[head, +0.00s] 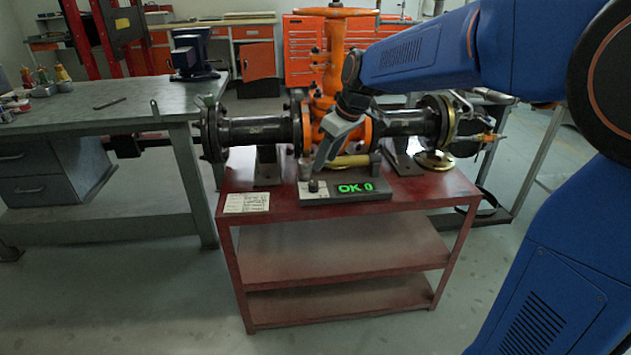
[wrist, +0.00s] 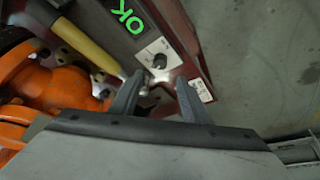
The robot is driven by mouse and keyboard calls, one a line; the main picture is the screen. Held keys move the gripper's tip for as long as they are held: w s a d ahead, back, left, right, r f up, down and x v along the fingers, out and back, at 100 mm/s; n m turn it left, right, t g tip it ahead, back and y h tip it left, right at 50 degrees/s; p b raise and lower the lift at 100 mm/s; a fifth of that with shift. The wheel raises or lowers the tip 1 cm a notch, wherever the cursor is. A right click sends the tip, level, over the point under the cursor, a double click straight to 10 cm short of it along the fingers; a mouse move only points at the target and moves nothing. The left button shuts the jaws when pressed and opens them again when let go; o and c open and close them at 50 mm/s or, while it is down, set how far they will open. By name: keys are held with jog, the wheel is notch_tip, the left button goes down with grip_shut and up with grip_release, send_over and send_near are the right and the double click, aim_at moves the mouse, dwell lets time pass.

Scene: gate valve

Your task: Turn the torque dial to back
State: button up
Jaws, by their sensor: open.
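The torque dial is a small dark knob (wrist: 160,61) on a white plate, set in a dark panel box (wrist: 118,22) with a green display. My gripper (head: 318,172) points down close above the dial. In the wrist view my gripper (wrist: 159,79) is open, its two fingers apart, with the dial just beyond and between the tips. Nothing is held. I cannot tell whether a finger touches the dial.
An orange gate valve (head: 330,90) with dark flanged pipes stands behind the box on a red cart (head: 290,212). A yellow-handled tool (wrist: 85,38) lies beside the box. A white label card (head: 246,202) lies at the cart's front left. A workbench (head: 100,110) stands left.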

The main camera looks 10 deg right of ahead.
aim_at(314, 183)
jog(key=x, duration=1)
jog(key=shift+f, duration=0.1)
jog(key=c, duration=1)
